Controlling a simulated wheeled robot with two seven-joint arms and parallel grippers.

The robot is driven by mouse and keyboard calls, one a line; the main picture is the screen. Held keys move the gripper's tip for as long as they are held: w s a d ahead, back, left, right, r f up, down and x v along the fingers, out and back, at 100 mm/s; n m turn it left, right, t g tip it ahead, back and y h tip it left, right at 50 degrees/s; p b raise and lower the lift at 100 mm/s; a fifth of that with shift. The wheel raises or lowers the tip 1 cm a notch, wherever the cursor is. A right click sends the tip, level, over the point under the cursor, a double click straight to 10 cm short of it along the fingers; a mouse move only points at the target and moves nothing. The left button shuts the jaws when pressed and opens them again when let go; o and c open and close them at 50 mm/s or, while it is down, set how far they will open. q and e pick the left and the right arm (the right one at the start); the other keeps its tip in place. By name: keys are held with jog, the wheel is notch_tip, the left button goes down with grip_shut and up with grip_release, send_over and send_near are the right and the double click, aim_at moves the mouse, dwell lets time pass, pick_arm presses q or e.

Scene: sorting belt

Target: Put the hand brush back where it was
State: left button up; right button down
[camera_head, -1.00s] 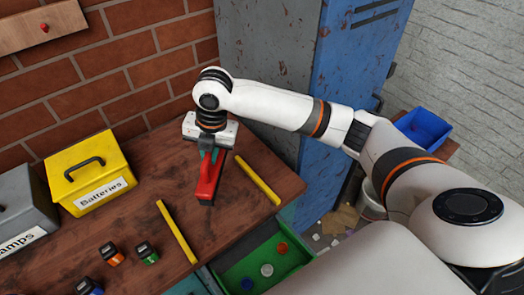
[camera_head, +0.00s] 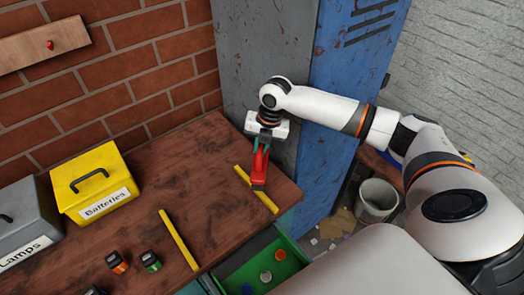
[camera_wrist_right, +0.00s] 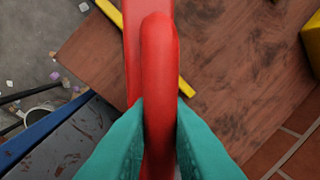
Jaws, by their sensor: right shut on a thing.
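The red hand brush (camera_head: 260,170) hangs from my right gripper (camera_head: 263,142), over the right end of the wooden table near the right yellow strip. The teal fingers of my right gripper (camera_wrist_right: 158,125) are shut on its red handle (camera_wrist_right: 158,60) in the right wrist view. It looks held above the table, but the height is hard to tell. One yellow strip (camera_head: 179,240) lies on the table left of the brush. The other yellow strip (camera_head: 256,189) lies partly behind the brush. My left gripper is not in view.
A yellow Batteries box (camera_head: 92,183) and a grey Lamps box (camera_head: 28,225) stand at the left. Small jars (camera_head: 150,261) sit at the front. A green drawer (camera_head: 285,262) is open below. A blue locker (camera_head: 345,110) stands close behind my right arm. The table between the strips is clear.

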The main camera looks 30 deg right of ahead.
notch_tip(320, 180, down, 2)
jog(key=shift+d+f+p, duration=0.1)
jog(key=shift+f+p, duration=0.1)
jog(key=shift+p, duration=0.15)
jog(key=shift+d+f, duration=0.15)
jog(key=shift+f, duration=0.2)
jog(key=shift+f, duration=0.25)
jog(key=c, duration=1.4)
grip_release()
jog(key=shift+r, duration=0.2)
